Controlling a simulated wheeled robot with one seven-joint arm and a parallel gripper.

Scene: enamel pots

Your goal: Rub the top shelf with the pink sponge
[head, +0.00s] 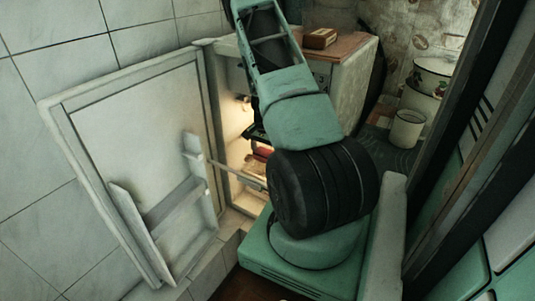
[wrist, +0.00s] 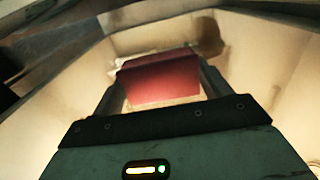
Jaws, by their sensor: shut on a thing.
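The pink sponge (wrist: 160,80) shows in the wrist view as a reddish block. My gripper (wrist: 164,66) is shut on it, with one finger on each side. In the head view my gripper (head: 258,140) reaches into the lit, open fridge, mostly behind my arm, with a small red patch just below it. Pale fridge surfaces surround the sponge in the wrist view, with a brown stain (wrist: 208,38) just beyond it at the right. A shelf edge (head: 238,173) shows lower in the fridge. I cannot tell whether the sponge touches a shelf.
The fridge door (head: 135,135) stands wide open at the left, with door racks (head: 165,205) on its inside. A brown box (head: 320,38) lies on the fridge top. White enamel pots (head: 408,128) stand at the right. A dark frame (head: 455,130) rises close on the right.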

